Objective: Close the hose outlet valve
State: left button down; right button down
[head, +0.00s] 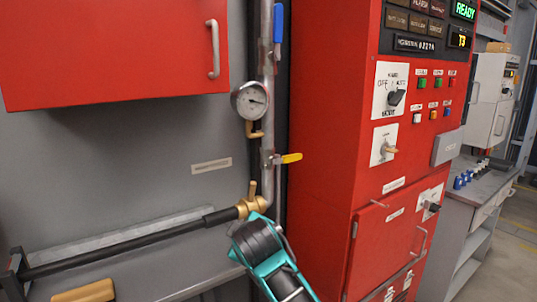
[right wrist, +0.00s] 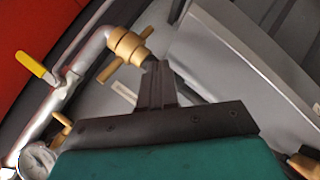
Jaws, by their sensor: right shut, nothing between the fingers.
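A vertical steel pipe (head: 267,150) carries a yellow lever (head: 290,158) that sticks out sideways to the right, across the pipe. Below it is a brass outlet fitting (head: 250,206) with a small upright brass handle, joined to a black hose (head: 130,244). In the right wrist view the yellow lever (right wrist: 37,67) is at the left and the brass fitting (right wrist: 128,46) at top centre. My right gripper (right wrist: 157,72) is shut and empty, close to the brass fitting; contact cannot be told. In the head view my right wrist hides the fingertips. My left gripper is not in view.
A pressure gauge (head: 250,100) and a blue lever (head: 278,23) are higher on the pipe. A red control cabinet (head: 330,130) stands close on the right. A red wall box (head: 110,50) hangs at upper left. A grey bench (head: 190,272) lies below the hose.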

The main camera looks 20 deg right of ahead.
jog(key=w+r+n+t+h, duration=0.1)
jog(key=w+r+h, duration=0.15)
jog(key=r, duration=1.05)
jog(key=w+r+n+t+h, duration=0.1)
jog(key=w+r, duration=0.2)
jog(key=r, duration=0.9)
jog(key=s+r+t+h, duration=0.1)
jog(key=r+h, duration=0.1)
jog(key=r, duration=0.8)
jog(key=s+r+h, duration=0.1)
jog(key=s+r, duration=0.1)
jog(key=r, duration=0.9)
jog(key=shift+s+t+h+p, duration=0.3)
jog(key=shift+t+h+p, duration=0.05)
jog(key=shift+t+p, duration=0.1)
